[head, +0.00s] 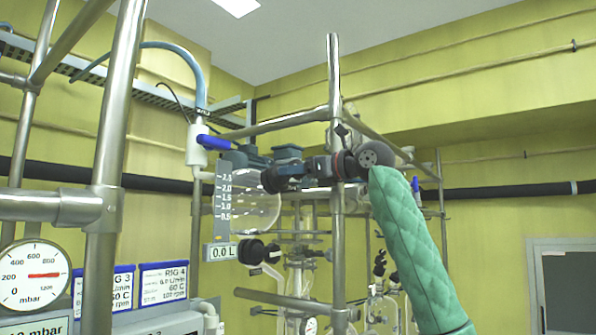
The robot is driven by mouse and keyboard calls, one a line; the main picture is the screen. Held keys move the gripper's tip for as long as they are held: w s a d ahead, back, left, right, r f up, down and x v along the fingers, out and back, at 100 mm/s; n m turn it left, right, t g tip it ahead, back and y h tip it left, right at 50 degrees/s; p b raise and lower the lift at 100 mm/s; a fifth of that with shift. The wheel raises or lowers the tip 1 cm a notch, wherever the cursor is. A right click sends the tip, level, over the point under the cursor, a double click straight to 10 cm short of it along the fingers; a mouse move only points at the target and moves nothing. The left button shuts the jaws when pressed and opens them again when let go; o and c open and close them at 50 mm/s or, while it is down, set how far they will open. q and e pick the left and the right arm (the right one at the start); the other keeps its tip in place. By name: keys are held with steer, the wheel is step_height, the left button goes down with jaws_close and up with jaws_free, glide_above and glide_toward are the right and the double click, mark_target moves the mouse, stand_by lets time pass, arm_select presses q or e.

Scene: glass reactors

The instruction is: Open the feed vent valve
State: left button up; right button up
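My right arm, in a green quilted sleeve, reaches up from the lower right. My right gripper (272,180) points left, in front of the glass feed vessel (262,212) with its litre scale. The gap between its fingers cannot be made out. A white valve body (196,145) with a blue lever handle (213,142) hangs under a blue hose, left of my gripper and apart from it. The lever lies nearly level, pointing right. Which fitting is the feed vent valve is not labelled. My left gripper is not in view.
A steel upright (336,110) stands close by my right wrist. Thick steel frame tubes (112,140) and a pressure gauge (34,275) fill the left. A 0.0 L display (221,252) and black knobs (251,252) sit below the vessel. The upper right is open.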

steer(key=c, duration=0.6)
steer(key=shift+c, duration=0.2)
steer(key=shift+n, duration=0.5)
